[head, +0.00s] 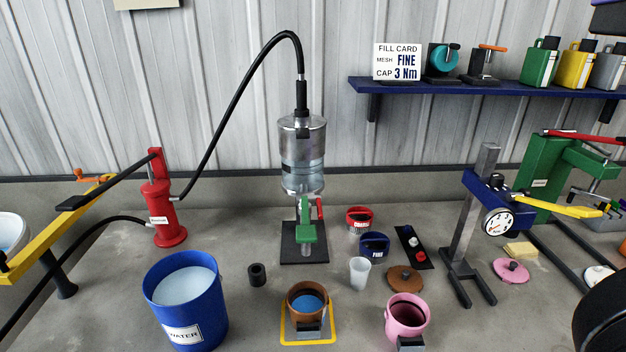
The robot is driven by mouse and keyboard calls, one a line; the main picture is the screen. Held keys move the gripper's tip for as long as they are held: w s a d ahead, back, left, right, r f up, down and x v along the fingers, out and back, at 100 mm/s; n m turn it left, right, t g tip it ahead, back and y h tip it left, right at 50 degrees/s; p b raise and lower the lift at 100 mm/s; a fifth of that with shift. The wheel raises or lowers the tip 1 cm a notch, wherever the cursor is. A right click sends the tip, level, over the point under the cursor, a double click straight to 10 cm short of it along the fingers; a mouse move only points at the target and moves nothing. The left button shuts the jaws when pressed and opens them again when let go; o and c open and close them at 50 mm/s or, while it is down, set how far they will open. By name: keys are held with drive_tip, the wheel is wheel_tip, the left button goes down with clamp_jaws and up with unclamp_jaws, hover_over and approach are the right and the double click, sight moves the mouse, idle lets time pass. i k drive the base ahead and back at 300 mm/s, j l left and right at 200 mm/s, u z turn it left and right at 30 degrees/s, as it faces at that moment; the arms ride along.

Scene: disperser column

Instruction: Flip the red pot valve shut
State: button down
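A clear cylinder with metal caps (302,168) stands upright on a dark stand at the middle of the bench in the head view. A small red lever (320,208) is at its lower right side and appears to hang roughly upright; it is the likeliest red pot valve. A green part (306,233) sits in front of and below it. The lever is too small to tell whether the valve is open or shut. A red hand pump (165,212) with a long black handle stands to the left.
A black hose arches from the pump to the cylinder's top. A blue water bucket (186,300), brown pot (308,301) and pink pot (406,317) stand in front. A blue gauge stand (479,215) is right. Small cups and lids clutter the bench right of the column.

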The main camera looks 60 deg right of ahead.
sight(318, 198)
drive_tip(key=k+j+z, duration=0.2)
drive_tip(key=z, duration=0.3)
drive_tip(key=k+z, duration=0.45)
drive_tip(key=i+j, duration=0.05)
drive_tip(key=i, duration=0.05)
